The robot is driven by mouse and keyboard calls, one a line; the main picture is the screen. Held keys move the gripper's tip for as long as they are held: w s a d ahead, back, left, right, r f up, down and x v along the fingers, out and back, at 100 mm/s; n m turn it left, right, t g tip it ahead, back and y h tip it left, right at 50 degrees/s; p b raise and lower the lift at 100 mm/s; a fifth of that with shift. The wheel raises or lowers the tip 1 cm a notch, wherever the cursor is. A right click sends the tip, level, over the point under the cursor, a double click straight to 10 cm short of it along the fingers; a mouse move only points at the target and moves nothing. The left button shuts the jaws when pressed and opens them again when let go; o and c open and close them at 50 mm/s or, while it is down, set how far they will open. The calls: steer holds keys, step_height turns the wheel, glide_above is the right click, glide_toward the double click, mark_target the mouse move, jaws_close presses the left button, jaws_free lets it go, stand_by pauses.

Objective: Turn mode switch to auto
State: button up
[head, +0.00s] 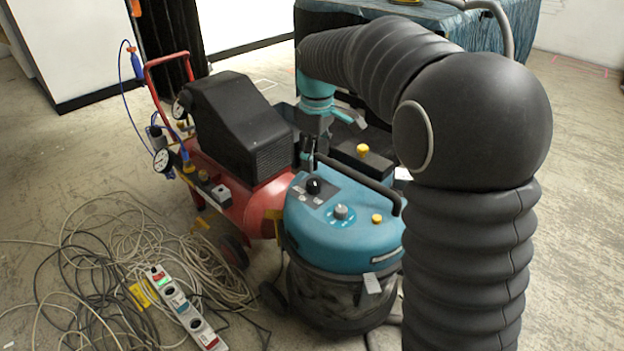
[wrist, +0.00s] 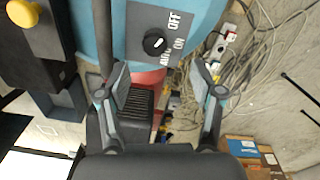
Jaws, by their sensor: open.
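The mode switch is a round black knob (head: 314,186) on a dark panel (head: 322,199) on top of the teal vacuum cleaner (head: 345,243). In the wrist view the knob (wrist: 154,43) sits beside white OFF, ON and AUTO lettering. It bears a small white mark, but I cannot tell exactly which label it points to. My gripper (wrist: 160,72) is open and empty, its two fingers apart. In the wrist view the knob lies just beyond the fingertips, between their lines. In the head view my gripper is above and behind the knob, partly hidden by my arm.
A grey knob (head: 341,212) and a yellow knob (head: 377,218) share the vacuum's top, with a black handle (head: 357,178) behind. A red compressor (head: 240,190) stands at left. Tangled cables (head: 110,262) and a power strip (head: 185,308) lie on the floor.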

mark_target(313, 182)
step_height(313, 182, up, 4)
steer(key=w+r+n, duration=0.1)
steer(key=w+n, duration=0.2)
steer(key=n, duration=0.2)
steer(key=f+n+b, duration=0.1)
steer(key=f, duration=0.3)
steer(key=s+f+b, duration=0.1)
steer(key=f, duration=0.4)
steer(key=f+n+b, duration=0.1)
steer(key=f, duration=0.4)
steer(key=shift+s+a+n, duration=0.2)
steer(key=shift+s+n, duration=0.05)
steer(key=shift+n, duration=0.05)
steer(key=c, duration=1.1)
